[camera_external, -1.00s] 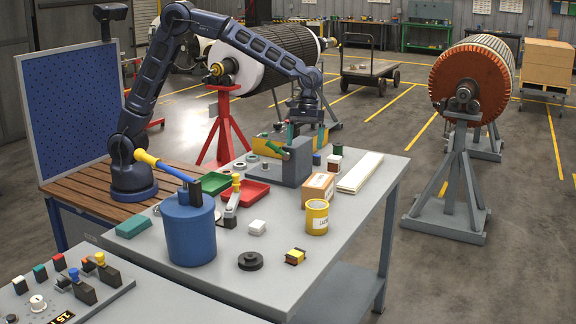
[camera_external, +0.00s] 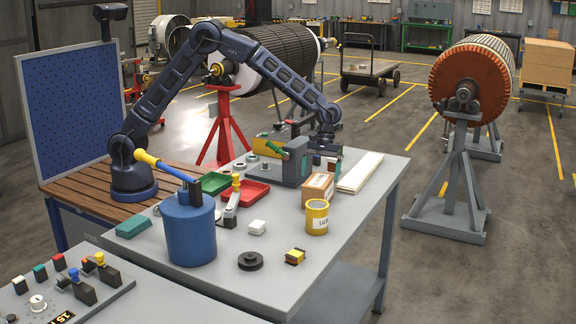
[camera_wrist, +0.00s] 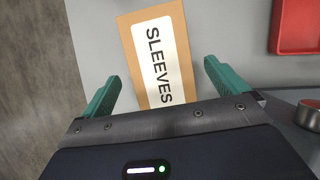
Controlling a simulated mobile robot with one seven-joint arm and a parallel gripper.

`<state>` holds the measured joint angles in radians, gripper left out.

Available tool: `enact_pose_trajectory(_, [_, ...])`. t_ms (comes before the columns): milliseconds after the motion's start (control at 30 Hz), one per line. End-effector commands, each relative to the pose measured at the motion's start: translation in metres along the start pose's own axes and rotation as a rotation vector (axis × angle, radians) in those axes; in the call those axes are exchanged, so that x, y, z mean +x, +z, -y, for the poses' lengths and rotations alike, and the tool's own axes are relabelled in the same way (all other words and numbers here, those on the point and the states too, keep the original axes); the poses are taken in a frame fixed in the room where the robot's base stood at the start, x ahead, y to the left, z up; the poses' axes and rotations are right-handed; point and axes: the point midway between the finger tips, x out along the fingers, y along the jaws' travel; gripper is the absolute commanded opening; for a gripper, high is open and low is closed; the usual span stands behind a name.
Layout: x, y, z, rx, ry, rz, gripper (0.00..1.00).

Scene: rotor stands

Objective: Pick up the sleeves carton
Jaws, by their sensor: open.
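The sleeves carton (camera_external: 317,188) is a small brown box lying on the grey workbench. In the wrist view, the carton (camera_wrist: 186,52) shows a white label reading "SLEEVES". My gripper (camera_external: 322,167) is above the carton, near its back end in the external view. In the wrist view, my gripper (camera_wrist: 161,82) has its two teal fingers spread wide, one on each side of the carton's near end, with nothing held. The carton's near end is hidden behind the gripper body in that view. I cannot tell the exact height of the fingertips above it.
A white flat panel (camera_external: 360,172) lies right of the carton, and a yellow can (camera_external: 316,217) stands in front. A grey block fixture (camera_external: 290,172) is close on the left. Red tray (camera_external: 258,196) and green tray (camera_external: 214,183) lie farther left.

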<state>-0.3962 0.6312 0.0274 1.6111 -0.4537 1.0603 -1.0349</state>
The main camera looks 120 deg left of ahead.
Motion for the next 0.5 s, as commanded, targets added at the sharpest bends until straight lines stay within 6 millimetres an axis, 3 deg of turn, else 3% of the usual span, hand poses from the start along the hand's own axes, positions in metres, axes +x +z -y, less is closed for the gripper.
enact_pose_trajectory(500, [0.051,0.002,0.001,0.0,0.0,0.001,0.98])
